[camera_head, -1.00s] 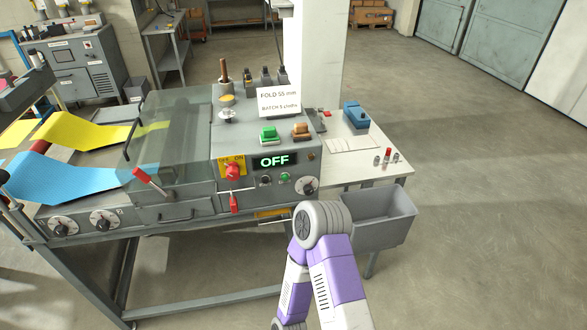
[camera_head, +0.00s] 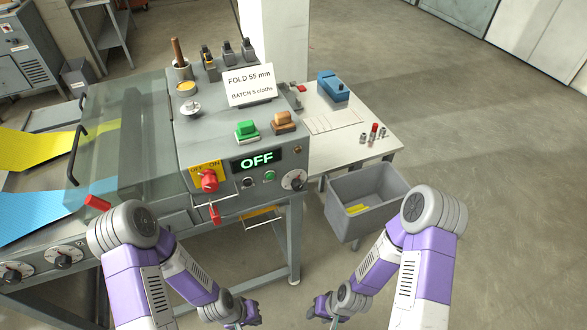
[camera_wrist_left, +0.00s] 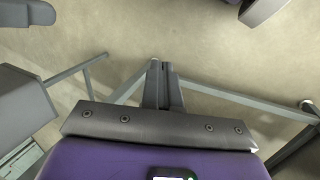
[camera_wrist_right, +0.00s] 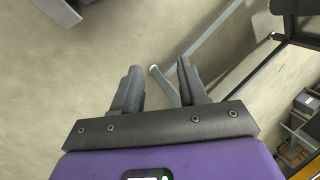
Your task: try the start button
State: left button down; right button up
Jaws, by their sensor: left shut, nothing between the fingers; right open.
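The machine's front panel has a small green button (camera_head: 269,175) beside a small black one (camera_head: 247,182), below a display (camera_head: 256,159) reading OFF. A red rotary switch (camera_head: 209,180) on a yellow OFF/ON plate is left of them. My left gripper (camera_head: 248,313) hangs low in front of the machine, below the panel and apart from it; the left wrist view shows its fingers (camera_wrist_left: 161,85) closed together and empty. My right gripper (camera_head: 318,307) hangs low to its right; the right wrist view shows its fingers (camera_wrist_right: 157,85) apart with nothing between them.
A green block-like part (camera_head: 246,130) and an orange-brown one (camera_head: 284,122) sit on the machine top, near a sign (camera_head: 249,86) reading FOLD 55 mm, BATCH 5 cloths. A grey bin (camera_head: 335,215) stands at the right. A clear cover (camera_head: 125,140) is on the left.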

pick_arm(q)
jog(key=shift+s+a, duration=0.1)
jog(key=shift+s, duration=0.05)
pick_arm(e)
jog(key=shift+s, duration=0.15)
jog(key=shift+o, duration=2.3)
jog(key=shift+f+b, duration=0.75)
jog(key=shift+b, duration=0.05)
pick_arm(q)
jog(key=w+d+r+m+t+b, duration=0.1)
jog(key=w+d+r+t+b, duration=0.15)
jog(key=w+r+t, duration=0.65)
jog(key=w+d+r+t+b, duration=0.1)
jog(key=w+d+r, duration=0.1)
jog(key=r, duration=0.5)
jog(key=w+d+r+t+h+b, duration=0.1)
jog(key=w+d+r, duration=0.2)
jog(key=r, duration=0.4)
jog(key=w+d+r+m+t+h+b, duration=0.1)
jog(key=w+d+r, duration=0.2)
jog(key=r, duration=0.4)
jog(key=shift+r+t, duration=0.15)
jog(key=shift+t, duration=0.25)
pick_arm(e)
notch_tip(320, 180, down, 6)
jog(key=shift+r, duration=0.25)
pick_arm(q)
jog(key=shift+w, duration=0.1)
